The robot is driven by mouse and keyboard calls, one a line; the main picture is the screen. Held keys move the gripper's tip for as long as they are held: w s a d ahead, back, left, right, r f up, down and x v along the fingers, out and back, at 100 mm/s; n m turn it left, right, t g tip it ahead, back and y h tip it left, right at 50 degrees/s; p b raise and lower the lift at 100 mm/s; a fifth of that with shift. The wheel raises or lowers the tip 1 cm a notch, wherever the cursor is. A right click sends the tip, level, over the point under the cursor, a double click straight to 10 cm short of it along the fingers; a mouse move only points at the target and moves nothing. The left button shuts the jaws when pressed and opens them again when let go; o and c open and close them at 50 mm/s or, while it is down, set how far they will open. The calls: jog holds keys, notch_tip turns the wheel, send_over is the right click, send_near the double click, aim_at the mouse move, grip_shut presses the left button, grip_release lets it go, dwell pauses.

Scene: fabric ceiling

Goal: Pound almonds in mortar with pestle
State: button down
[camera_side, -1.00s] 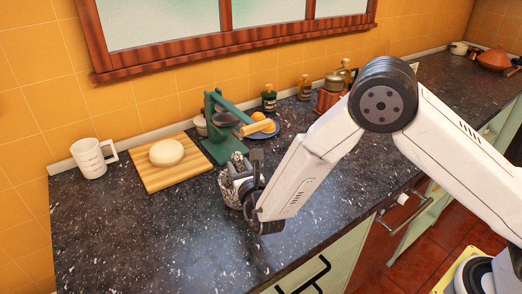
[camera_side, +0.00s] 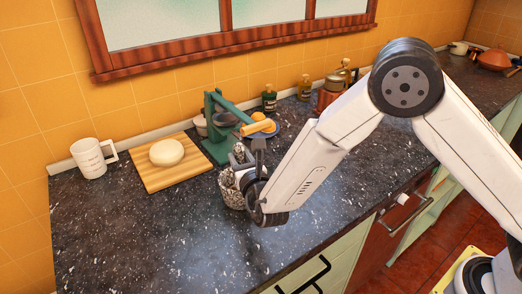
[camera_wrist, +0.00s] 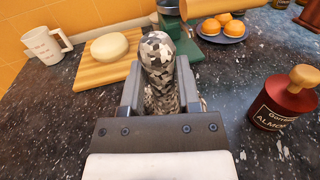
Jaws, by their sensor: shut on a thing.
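My gripper (camera_wrist: 159,92) is shut on the pestle (camera_wrist: 156,55), a speckled grey stone rod with a rounded top that stands roughly upright between the fingers in the wrist view. In the side view my gripper (camera_side: 248,165) is over the mortar (camera_side: 231,191), a speckled stone bowl on the dark counter, partly hidden by my wrist. The pestle's lower end is hidden, so I cannot tell whether it touches the mortar's bottom. No almonds are visible inside. A dark red jar with a wooden stopper, its label reading "ALMO", the almond jar (camera_wrist: 284,103), stands right of my gripper in the wrist view.
A wooden board (camera_side: 151,180) with a pale dough round (camera_side: 166,152) and a white measuring cup (camera_side: 92,158) are at left. A green press (camera_side: 215,130) stands close behind the mortar. A blue plate of orange buns (camera_wrist: 222,35) is farther back. The front counter is clear.

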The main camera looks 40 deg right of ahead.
dwell(0.4)
jog(key=shift+f, duration=1.8)
jog(key=shift+w+d+r, duration=0.1)
jog(key=shift+w+r, duration=0.2)
jog(key=shift+r, duration=0.6)
jog(key=shift+w+d+r, duration=0.1)
jog(key=shift+w+r, duration=0.15)
jog(key=shift+r, duration=0.6)
jog(key=shift+f, duration=0.1)
jog(key=shift+f, duration=1.65)
